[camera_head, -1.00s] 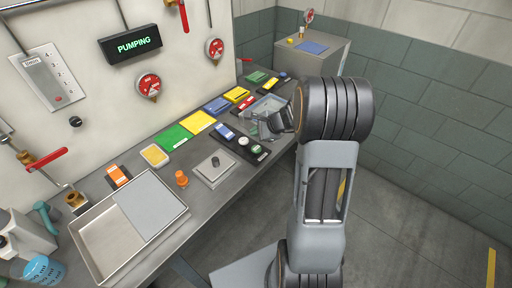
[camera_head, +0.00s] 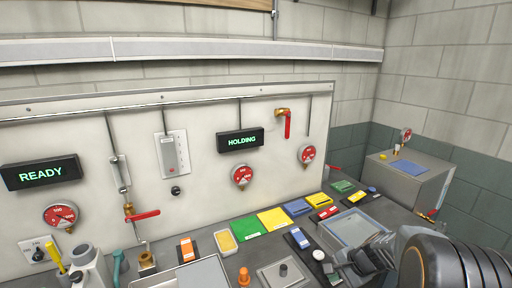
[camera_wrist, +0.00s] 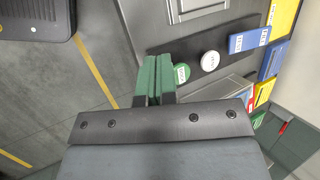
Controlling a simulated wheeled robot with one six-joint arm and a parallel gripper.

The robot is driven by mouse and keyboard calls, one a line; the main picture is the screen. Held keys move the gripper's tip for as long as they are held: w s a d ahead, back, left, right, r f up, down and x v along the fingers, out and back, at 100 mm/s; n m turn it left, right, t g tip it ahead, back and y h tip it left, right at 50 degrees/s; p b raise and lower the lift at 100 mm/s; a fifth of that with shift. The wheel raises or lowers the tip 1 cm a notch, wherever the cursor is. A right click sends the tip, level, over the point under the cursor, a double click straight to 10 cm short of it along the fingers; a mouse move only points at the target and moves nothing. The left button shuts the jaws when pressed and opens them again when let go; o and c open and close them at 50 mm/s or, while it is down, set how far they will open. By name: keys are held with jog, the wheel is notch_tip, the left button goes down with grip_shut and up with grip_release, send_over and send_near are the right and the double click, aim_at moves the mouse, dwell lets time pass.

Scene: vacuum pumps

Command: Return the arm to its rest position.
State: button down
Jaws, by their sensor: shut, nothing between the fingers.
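My gripper (camera_head: 362,264) is low over the right part of the bench in the head view, in front of a grey tray, with my dark arm joint beside it. In the wrist view its green fingers (camera_wrist: 157,65) are together with nothing between them. They are above the bench's front edge, near a dark strip holding a green round button and a white round button (camera_wrist: 210,60). My arm is bent, and most of it is out of the head view.
The bench carries a clear-walled tray (camera_head: 352,232), coloured mats (camera_head: 262,228), a metal tray (camera_head: 190,274) and an orange knob (camera_head: 244,276). A grey cabinet (camera_head: 410,180) stands right.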

jog(key=s+a+r+n+t+h, duration=0.1)
jog(key=s+a+r+n+h, duration=0.4)
jog(key=s+r+n, duration=0.7)
jog(key=s+a, duration=0.1)
jog(key=a, duration=0.1)
jog(key=shift+s+a+n, duration=0.3)
jog(key=shift+s+n, duration=0.1)
